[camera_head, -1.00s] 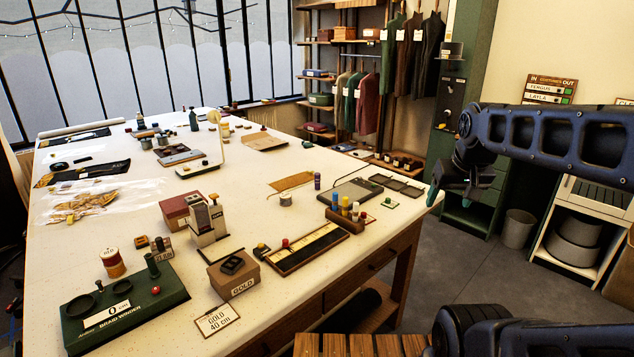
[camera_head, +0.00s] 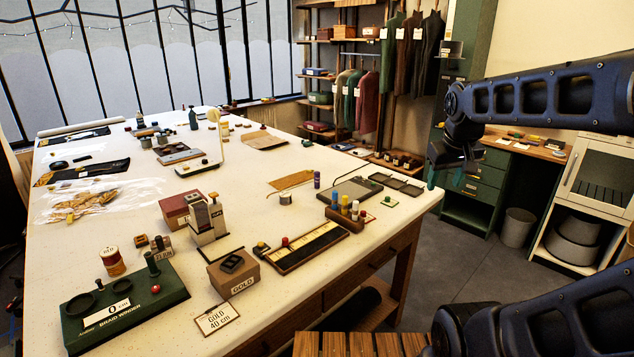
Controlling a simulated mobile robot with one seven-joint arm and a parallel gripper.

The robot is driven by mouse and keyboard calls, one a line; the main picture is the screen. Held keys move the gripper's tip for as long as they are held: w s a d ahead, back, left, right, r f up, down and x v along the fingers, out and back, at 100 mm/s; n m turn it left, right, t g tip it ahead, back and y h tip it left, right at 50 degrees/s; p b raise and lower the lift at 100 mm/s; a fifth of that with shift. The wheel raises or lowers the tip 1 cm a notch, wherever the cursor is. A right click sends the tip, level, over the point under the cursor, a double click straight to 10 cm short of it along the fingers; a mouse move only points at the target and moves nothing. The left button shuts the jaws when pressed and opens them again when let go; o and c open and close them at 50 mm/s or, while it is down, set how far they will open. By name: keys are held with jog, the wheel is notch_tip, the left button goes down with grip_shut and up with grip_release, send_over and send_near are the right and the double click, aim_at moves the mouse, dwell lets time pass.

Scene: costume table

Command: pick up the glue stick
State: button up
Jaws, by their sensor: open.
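A small upright purple stick (camera_head: 317,180) with the look of a glue stick stands alone on the table, behind a wooden rack (camera_head: 346,219). The rack holds several upright cylinders with blue, yellow and other coloured tops; whether one is a glue stick I cannot tell. My gripper (camera_head: 446,179) hangs at the table's right edge, fingers down and teal-tipped. It is open and empty, well to the right of the purple stick and the rack.
A long tray (camera_head: 309,248) and a GOLD box (camera_head: 233,271) stand nearer.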

jog(key=w+a+r+n+g+h, duration=0.1)
jog(key=w+a+n, duration=0.15)
jog(key=w, duration=0.65)
jog(key=w+a+r+n+g+h, duration=0.15)
jog(key=w+n, duration=0.25)
jog(key=w, duration=0.5)
jog(key=w+a+f+n+h, duration=0.2)
jog(key=w+a+n, duration=0.15)
jog(key=w, duration=0.45)
jog(key=w+a+f+n+h, duration=0.1)
jog(key=w+a+f+n, duration=0.1)
jog(key=w+a, duration=0.45)
jog(key=n+t+h, duration=0.5)
jog(key=n+h, duration=0.1)
jog(key=n, duration=0.4)
send_near(317, 175)
jog(key=x, duration=0.5)
jog(key=shift+w+d, duration=0.15)
jog(key=shift+w, duration=0.4)
jog(key=shift+a+f+x, duration=0.1)
jog(key=shift+f+x, duration=0.05)
jog(key=shift+x, duration=1.1)
jog(key=shift+a+f+x, duration=0.1)
jog(key=shift+f+x, duration=0.1)
jog(key=shift+x, duration=1.1)
jog(key=shift+w, duration=0.15)
jog(key=c, duration=1.1)
